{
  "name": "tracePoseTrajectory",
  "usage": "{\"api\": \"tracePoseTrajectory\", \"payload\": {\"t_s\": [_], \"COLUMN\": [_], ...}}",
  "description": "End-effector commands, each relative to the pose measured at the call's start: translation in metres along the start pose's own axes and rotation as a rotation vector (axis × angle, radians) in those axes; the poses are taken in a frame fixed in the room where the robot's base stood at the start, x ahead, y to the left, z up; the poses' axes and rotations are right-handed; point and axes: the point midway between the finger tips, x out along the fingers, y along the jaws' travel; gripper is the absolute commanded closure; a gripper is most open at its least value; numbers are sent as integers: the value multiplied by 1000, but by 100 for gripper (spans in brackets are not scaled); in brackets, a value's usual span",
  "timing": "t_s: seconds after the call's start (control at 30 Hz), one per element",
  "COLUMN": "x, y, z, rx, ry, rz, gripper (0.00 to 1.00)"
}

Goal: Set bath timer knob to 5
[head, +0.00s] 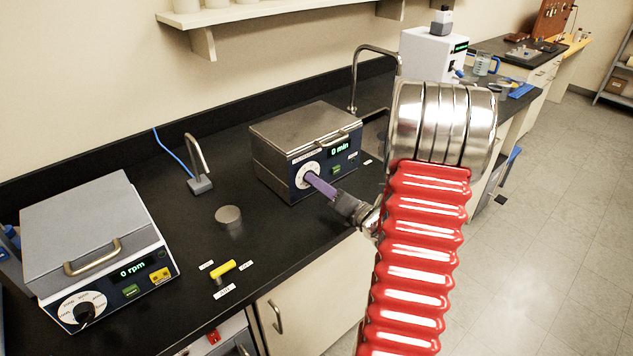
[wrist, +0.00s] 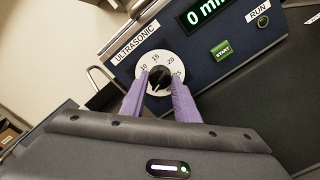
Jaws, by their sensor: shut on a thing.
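The ultrasonic bath (head: 307,150) is a grey box with a dark blue front panel on the black bench; its display (head: 340,150) reads 0 min. Its timer knob (wrist: 160,77) is black on a white dial (wrist: 178,58) marked 10, 15, 20 and 25 where visible; the lower dial is hidden by my fingers. My gripper (wrist: 159,88) has purple fingers, one on each side of the knob, shut on it. In the head view my gripper (head: 318,184) reaches the bath's dial from the right. The knob's pointer direction is unclear.
A green START button (wrist: 221,49) and a RUN lamp (wrist: 263,21) are right of the dial. A second device (head: 95,235) reading 0 rpm stands at left.

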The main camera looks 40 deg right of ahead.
Motion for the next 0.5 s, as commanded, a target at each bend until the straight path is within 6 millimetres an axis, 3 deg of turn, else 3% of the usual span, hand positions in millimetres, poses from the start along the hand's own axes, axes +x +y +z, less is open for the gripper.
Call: {"api": "tracePoseTrajectory", "payload": {"t_s": [0.2,0.5], "x": [0,0], "y": [0,0], "z": [0,0], "rx": [141,158], "ry": [1,1], "rz": [1,1], "gripper": [99,99]}}
